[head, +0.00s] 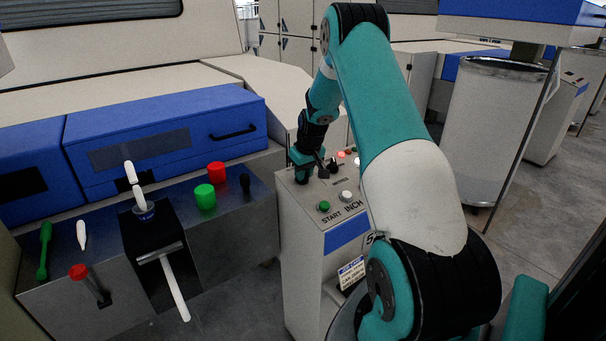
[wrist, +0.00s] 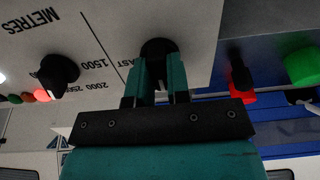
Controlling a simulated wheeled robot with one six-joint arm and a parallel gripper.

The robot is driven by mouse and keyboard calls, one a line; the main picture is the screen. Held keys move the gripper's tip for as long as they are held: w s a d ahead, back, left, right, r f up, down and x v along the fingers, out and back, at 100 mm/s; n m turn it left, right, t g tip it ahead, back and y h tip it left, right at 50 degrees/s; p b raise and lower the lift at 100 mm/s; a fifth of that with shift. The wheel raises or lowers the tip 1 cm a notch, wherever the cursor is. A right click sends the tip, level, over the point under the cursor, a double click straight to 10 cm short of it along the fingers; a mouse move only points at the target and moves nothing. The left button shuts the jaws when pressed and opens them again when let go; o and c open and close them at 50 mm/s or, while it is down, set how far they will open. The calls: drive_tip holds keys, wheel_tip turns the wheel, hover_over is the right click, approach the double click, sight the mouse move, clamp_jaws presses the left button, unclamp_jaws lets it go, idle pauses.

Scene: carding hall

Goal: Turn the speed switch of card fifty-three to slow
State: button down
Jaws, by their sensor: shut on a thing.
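The speed switch (wrist: 157,47) is a round black knob on the pale panel, in the wrist view. My gripper (wrist: 158,74) has its two teal fingers closed on either side of this knob. The printed word beside it shows as "AST", its first letter hidden. The knob's pointer is hidden between the fingers, so I cannot tell its setting. In the head view my gripper (head: 304,166) is down at the far left corner of the control box (head: 305,240), and the switch is hidden behind it. A plate on the box front (head: 352,271) is too small to read and partly covered by my arm.
A second black knob (wrist: 60,75), marked METRES with 1500 and 2000, sits beside the switch. A green START button (head: 324,206) and a white INCH button (head: 347,196) are nearer on the box. The blue-fronted machine (head: 175,130) with loose items on its ledge stands left.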

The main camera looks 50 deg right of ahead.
drive_tip(key=shift+r, duration=0.1)
idle(0.3)
drive_tip(key=c, duration=1.1)
unclamp_jaws()
drive_tip(key=b+v, duration=0.2)
drive_tip(key=v, duration=1.5)
drive_tip(key=shift+s+r, duration=0.1)
drive_tip(key=shift+r, duration=0.1)
drive_tip(key=s+a+r+n+y, duration=0.1)
drive_tip(key=a+n, duration=0.1)
drive_tip(key=a, duration=1.1)
drive_tip(key=s+a+r+n+y, duration=0.1)
drive_tip(key=a+r+n, duration=0.1)
drive_tip(key=a, duration=1)
drive_tip(key=s+a+n+g+y, duration=0.1)
drive_tip(key=s+a+n, duration=0.1)
drive_tip(key=s+a, duration=0.4)
drive_tip(key=s+a+f+n+g+y, duration=0.1)
drive_tip(key=s+a, duration=0.6)
drive_tip(key=s, duration=0.1)
drive_tip(key=s+a+f+n, duration=0.1)
drive_tip(key=s+a+n, duration=0.1)
drive_tip(key=s+a, duration=0.5)
drive_tip(key=shift+s+a+n+g+y, duration=0.1)
drive_tip(key=shift+n+g+y, duration=0.2)
drive_tip(key=shift+g+y, duration=0.1)
